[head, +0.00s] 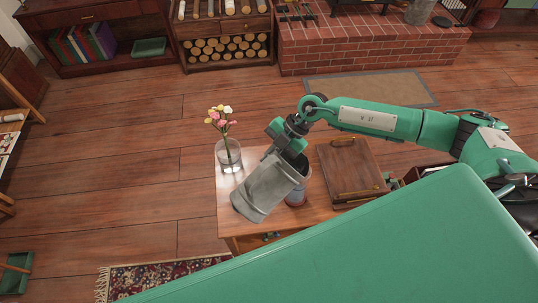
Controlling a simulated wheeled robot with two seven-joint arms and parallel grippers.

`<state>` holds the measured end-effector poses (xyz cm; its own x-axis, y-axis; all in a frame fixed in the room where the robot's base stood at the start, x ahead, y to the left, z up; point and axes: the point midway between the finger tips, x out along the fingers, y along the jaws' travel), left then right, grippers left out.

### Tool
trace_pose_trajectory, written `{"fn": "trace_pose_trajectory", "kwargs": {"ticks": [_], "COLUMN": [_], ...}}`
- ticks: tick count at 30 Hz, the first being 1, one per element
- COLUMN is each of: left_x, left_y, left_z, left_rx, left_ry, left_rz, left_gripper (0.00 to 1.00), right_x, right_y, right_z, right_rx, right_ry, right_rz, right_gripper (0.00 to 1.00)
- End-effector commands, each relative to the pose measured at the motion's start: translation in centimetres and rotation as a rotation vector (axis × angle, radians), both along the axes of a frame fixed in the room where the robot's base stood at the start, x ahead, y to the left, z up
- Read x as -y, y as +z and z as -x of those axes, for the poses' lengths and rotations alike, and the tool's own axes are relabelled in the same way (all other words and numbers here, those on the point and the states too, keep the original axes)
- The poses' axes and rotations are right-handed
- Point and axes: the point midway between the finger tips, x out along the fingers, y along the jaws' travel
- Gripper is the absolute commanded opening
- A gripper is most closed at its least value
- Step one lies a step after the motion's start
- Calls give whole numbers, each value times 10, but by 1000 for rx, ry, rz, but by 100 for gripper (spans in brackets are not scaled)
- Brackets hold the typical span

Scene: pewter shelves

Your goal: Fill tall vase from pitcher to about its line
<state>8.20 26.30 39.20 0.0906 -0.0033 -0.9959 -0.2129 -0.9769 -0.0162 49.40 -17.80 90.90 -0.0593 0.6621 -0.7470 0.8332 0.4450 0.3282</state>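The tall vase (229,158) is clear glass with pink, white and yellow flowers (221,119) in it. It stands upright at the table's far left corner. Its line and water level are too small to make out. The grey metal pitcher (266,190) is just right of and nearer than the vase, tilted, its long axis running from upper right to lower left. No stream of water shows. My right gripper (288,146) is at the pitcher's upper end and appears shut on it; the fingertips are partly hidden. My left gripper is out of view.
A brick hearth (370,50) and shelves stand at the back. My green body covers the near right.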

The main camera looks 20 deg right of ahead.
Motion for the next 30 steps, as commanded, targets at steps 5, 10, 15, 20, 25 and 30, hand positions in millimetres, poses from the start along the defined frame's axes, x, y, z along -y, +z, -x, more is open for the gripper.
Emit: {"fn": "trace_pose_trajectory", "kwargs": {"ticks": [5, 10, 15, 20, 25, 30], "left_x": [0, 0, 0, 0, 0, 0], "left_y": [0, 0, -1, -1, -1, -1], "left_z": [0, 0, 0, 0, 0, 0], "left_rx": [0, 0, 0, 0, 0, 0], "left_ry": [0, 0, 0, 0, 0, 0], "left_rz": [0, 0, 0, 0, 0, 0], "left_gripper": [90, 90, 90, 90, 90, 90], "right_x": [0, 1, 1, 2, 2, 2], "right_y": [3, 3, 4, 5, 5, 5], "right_z": [-1, -1, -1, -2, -2, -2], "right_rx": [-2, -4, -7, -8, -9, -9], "right_ry": [-1, -1, -2, -1, -1, -1], "right_rz": [-12, -20, -29, -37, -41, -42], "right_gripper": [0, 0, 0, 0, 0, 0]}}
